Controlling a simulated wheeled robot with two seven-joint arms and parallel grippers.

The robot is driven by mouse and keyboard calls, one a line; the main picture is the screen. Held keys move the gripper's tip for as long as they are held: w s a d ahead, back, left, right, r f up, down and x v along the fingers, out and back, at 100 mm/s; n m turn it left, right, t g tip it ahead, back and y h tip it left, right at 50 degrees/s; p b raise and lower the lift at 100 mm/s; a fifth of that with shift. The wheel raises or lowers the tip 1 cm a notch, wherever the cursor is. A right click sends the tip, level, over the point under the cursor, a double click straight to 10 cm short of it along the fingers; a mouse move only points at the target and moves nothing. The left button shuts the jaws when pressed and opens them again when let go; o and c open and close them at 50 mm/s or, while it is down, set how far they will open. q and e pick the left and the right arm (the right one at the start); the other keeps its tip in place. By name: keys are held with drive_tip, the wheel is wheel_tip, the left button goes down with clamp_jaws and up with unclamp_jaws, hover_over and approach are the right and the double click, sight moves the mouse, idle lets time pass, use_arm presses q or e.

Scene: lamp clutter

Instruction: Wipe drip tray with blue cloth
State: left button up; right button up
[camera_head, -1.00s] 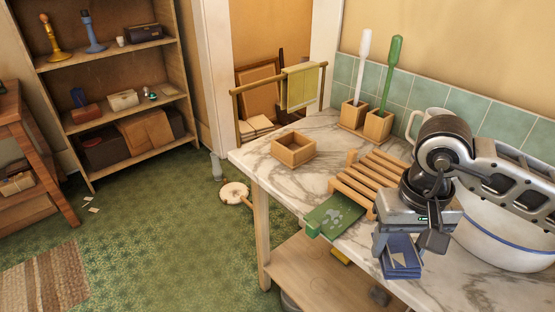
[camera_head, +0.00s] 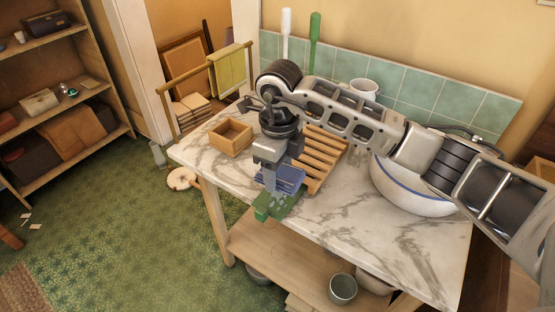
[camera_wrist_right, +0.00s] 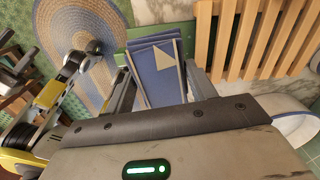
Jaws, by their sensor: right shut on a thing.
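The folded blue cloth (camera_head: 287,180) is held in my right gripper (camera_head: 276,181), whose jaws are shut on it. It also shows between the fingers in the right wrist view (camera_wrist_right: 155,72). A strip of the tray shows behind the cloth in the right wrist view (camera_wrist_right: 180,30).
A small open wooden box (camera_head: 231,137) stands on the marble counter (camera_head: 372,240) left of my right arm. A white basin (camera_head: 405,187) with a blue line sits to the right, under my forearm. White and green brushes (camera_head: 314,42) stand at the back. The front right counter is clear.

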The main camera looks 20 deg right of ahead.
drive_tip(key=shift+w+a+m, duration=0.1)
drive_tip(key=shift+m, duration=0.5)
use_arm(q)
drive_tip(key=shift+f, duration=0.1)
drive_tip(key=shift+f, duration=0.1)
use_arm(e)
drive_tip(key=shift+f, duration=0.15)
wheel_tip(320, 180, down, 3)
drive_tip(key=b, duration=0.2)
drive_tip(key=shift+b, duration=0.35)
drive_tip(key=shift+f+b, duration=0.6)
drive_tip(key=shift+f, duration=0.05)
use_arm(q)
drive_tip(key=shift+w+d+f, duration=0.2)
drive_tip(key=shift+d+f, duration=0.15)
drive_tip(key=shift+d, duration=0.05)
drive_tip(key=shift+f, duration=0.3)
use_arm(e)
drive_tip(key=shift+f, duration=0.1)
